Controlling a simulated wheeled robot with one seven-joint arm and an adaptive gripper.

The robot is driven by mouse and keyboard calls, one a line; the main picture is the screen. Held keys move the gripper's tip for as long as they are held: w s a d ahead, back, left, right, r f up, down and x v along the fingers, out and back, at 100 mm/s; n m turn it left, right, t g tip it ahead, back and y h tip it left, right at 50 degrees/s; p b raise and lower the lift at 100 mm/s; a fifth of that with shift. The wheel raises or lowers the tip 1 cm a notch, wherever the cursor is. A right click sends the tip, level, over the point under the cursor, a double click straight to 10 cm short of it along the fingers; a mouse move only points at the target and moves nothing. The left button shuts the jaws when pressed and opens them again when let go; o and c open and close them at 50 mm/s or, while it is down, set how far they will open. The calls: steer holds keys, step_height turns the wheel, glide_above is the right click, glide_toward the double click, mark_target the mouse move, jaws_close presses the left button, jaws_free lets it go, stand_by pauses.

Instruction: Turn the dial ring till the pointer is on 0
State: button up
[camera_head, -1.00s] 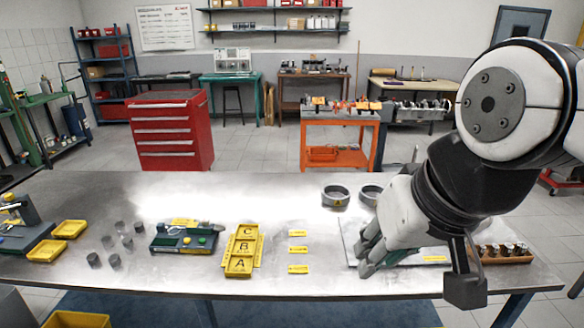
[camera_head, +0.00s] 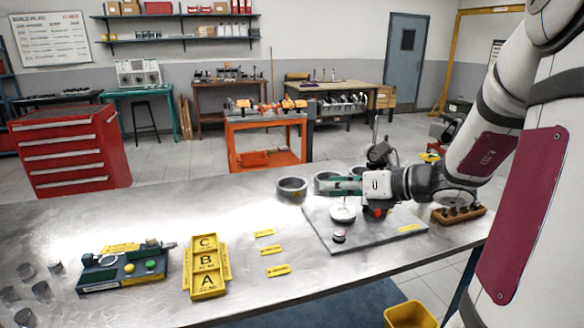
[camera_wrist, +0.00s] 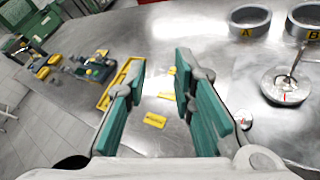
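A round white-faced dial (camera_head: 342,213) lies on the grey plate (camera_head: 322,232). It also shows at the right of the wrist view (camera_wrist: 287,88), with red marks on its face and a thin rod rising across it. The pointer's reading is too small to tell. A smaller round piece (camera_head: 339,236) sits near the plate's front edge and shows in the wrist view (camera_wrist: 243,120). My gripper (camera_head: 324,185) is above the plate, pointing left, with the dial below it in the picture. In the wrist view its green fingers (camera_wrist: 160,66) are apart, with nothing between them.
Metal rings (camera_head: 291,188) stand behind the plate. A wooden holder with small parts (camera_head: 459,213) is at right.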

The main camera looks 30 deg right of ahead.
steer(key=s+d+f+m+t+h+b, duration=0.25)
steer(key=d+m+h, duration=0.25)
steer(key=d+m, duration=0.45)
steer(key=s+d+f+m+t+h+b, duration=0.15)
steer(key=s+d+m+h, duration=0.35)
steer(key=d, duration=0.8)
steer(key=shift+m+t+y, duration=0.3)
steer(key=shift+m+y, duration=0.05)
steer(key=shift+y, duration=0.15)
steer(key=x, duration=1)
steer(key=b+x, duration=0.1)
steer(key=x, duration=0.4)
steer(key=shift+w+a+r, duration=0.25)
steer(key=shift+w+a, duration=0.05)
steer(key=shift+a, duration=0.05)
jaws_close()
